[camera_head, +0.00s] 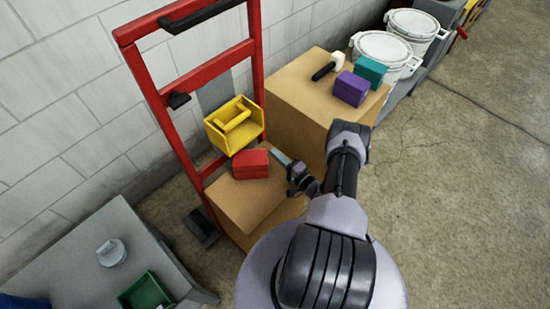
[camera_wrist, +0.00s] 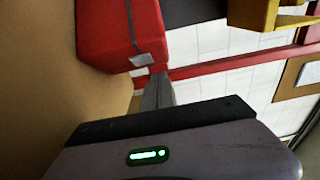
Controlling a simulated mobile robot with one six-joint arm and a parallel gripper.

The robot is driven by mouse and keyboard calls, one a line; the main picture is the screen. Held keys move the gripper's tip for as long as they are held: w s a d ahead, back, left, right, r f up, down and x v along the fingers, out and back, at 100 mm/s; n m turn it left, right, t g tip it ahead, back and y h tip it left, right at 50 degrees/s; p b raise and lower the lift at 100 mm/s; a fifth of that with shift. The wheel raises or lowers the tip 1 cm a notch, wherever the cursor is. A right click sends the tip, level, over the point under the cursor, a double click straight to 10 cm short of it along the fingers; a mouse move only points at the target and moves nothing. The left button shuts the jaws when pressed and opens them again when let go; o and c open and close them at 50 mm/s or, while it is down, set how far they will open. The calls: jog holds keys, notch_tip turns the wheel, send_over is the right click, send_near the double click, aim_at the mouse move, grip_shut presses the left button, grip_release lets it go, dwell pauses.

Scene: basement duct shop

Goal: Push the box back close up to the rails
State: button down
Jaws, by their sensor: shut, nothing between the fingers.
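A brown cardboard box (camera_head: 245,203) stands at the foot of the red hand truck rails (camera_head: 165,105). I cannot tell how wide any gap between them is. A small red box (camera_head: 250,164) lies on top of it, near the rails; it also shows in the wrist view (camera_wrist: 115,30), with a grey clasp. My gripper (camera_head: 279,157) is shut and empty, just right of the red box. In the wrist view its fingertips (camera_wrist: 158,88) are close below the clasp; I cannot tell whether they touch. My arm hides the cardboard box's right side.
A yellow bin (camera_head: 222,137) is behind the red box. A larger carton (camera_head: 295,95) behind my gripper carries purple (camera_head: 351,89) and teal (camera_head: 370,70) blocks. White buckets (camera_head: 382,50) stand beyond. A grey table (camera_head: 75,255) is at lower left. Floor at right is clear.

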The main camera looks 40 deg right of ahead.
aim_at(251, 165)
jog(key=shift+w+a, duration=0.1)
jog(key=shift+a, duration=0.3)
jog(key=shift+w+a+r+p, duration=0.15)
jog(key=shift+a+p, duration=0.2)
jog(key=shift+a, duration=0.2)
jog(key=shift+w+a+p, duration=0.15)
jog(key=shift+a+p, duration=0.2)
jog(key=shift+a, duration=0.3)
jog(key=shift+f, duration=0.2)
